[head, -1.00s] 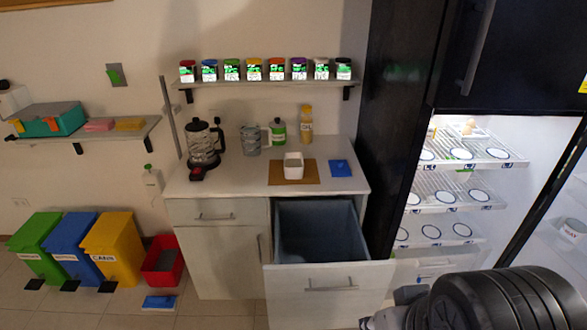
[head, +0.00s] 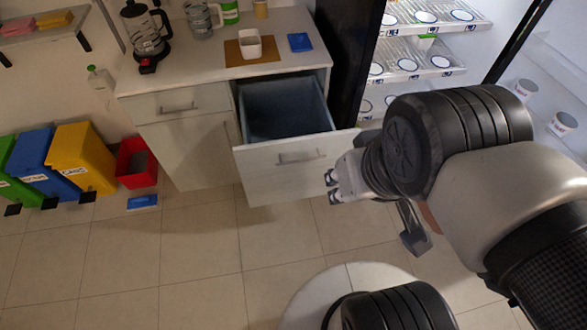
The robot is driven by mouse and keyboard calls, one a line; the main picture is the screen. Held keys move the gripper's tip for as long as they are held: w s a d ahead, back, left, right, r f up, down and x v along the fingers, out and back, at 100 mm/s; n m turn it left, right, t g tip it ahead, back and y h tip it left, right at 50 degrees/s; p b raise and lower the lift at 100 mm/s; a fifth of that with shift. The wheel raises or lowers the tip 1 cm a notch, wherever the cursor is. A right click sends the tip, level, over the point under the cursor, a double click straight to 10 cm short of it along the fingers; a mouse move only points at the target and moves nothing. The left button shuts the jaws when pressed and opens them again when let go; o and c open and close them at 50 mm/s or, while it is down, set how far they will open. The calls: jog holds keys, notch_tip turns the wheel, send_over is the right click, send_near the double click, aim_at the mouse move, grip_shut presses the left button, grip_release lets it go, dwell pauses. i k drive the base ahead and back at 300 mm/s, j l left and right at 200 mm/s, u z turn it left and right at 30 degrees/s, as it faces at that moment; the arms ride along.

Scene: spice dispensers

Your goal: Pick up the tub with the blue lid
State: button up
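No tub wearing a blue lid shows in the current head view. The wall shelf with its row of small jars, one with a blue lid, is above the picture now. An open white tub (head: 251,51) stands on a brown board on the counter, and a flat blue item (head: 300,42) lies apart to its right. My gripper (head: 331,188) is in front of the open drawer's right side, seen from behind and partly hidden by my own wrist. I cannot tell if it is open, and no held object shows.
The open drawer (head: 297,164) juts out below the counter (head: 195,68). A lit fridge (head: 433,62) stands open at the right. Blue (head: 40,158) and yellow (head: 78,160) bins and a red box (head: 134,164) are at left.

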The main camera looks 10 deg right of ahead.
aim_at(251, 43)
jog(key=i+j+z, duration=0.25)
jog(key=i+j, duration=0.2)
jog(key=j, duration=0.15)
jog(key=i+j+z, duration=0.15)
jog(key=j, duration=0.2)
jog(key=i+j+z, duration=0.15)
jog(key=j, duration=0.2)
jog(key=i+j+z, duration=0.1)
jog(key=i+j, duration=0.15)
jog(key=i+j+z, duration=0.15)
jog(key=j, duration=0.35)
jog(key=i+j+z, duration=0.15)
jog(key=j, duration=0.25)
jog(key=i+j+z, duration=0.1)
jog(key=j, duration=0.3)
jog(key=i+j, duration=0.3)
jog(key=j, duration=0.15)
jog(key=i+z, duration=0.05)
